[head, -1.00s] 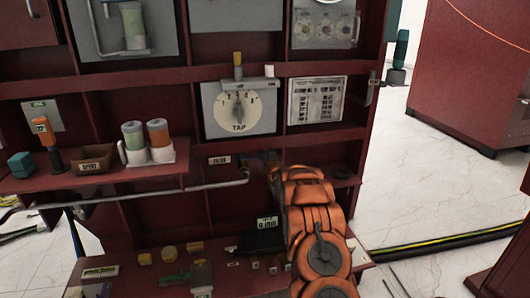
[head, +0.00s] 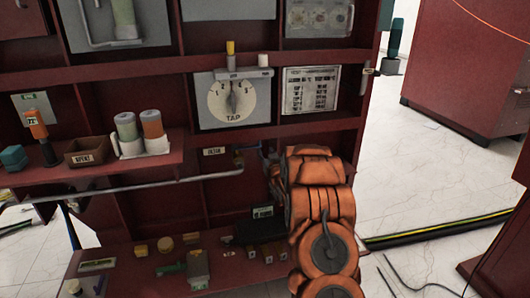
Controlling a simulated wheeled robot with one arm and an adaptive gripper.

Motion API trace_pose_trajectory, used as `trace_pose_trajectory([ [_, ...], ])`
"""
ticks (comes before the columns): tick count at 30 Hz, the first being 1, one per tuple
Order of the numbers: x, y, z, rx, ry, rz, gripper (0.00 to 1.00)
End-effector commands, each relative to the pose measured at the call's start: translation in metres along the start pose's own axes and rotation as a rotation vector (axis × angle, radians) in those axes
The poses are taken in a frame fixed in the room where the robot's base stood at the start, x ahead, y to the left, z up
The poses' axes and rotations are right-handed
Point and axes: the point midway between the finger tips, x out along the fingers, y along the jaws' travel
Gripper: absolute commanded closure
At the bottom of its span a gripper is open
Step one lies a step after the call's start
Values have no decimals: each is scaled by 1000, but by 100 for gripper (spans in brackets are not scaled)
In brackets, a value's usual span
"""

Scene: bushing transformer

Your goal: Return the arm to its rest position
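My orange arm (head: 322,215) rises from the bottom of the head view, right of centre, in front of the dark red shelf unit (head: 165,215). Its upper end reaches the shelf opening below the TAP dial (head: 234,100). My gripper is not clearly visible; a small grey-blue part shows just left of the arm's upper end, and I cannot tell what it is. The arm hides part of the lower shelf and whatever lies behind it.
A side shelf holds a brown box (head: 86,151), two cylinders in a white holder (head: 140,140) and an orange-handled tool (head: 38,128). A grey pipe (head: 120,188) crosses below. Small blocks lie on the lower shelf. Black and yellow cables (head: 440,228) cross the white floor at right.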

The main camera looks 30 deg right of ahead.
Motion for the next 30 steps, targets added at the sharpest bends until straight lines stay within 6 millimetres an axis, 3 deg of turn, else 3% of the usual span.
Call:
trace_pose_trajectory([
  [20,-2,-1,-4,0,-2,-1,62],
  [26,-10,-22,-37,-9,-90,-7,62],
  [30,-29,-47,-68,-19,-215,-15,62],
])
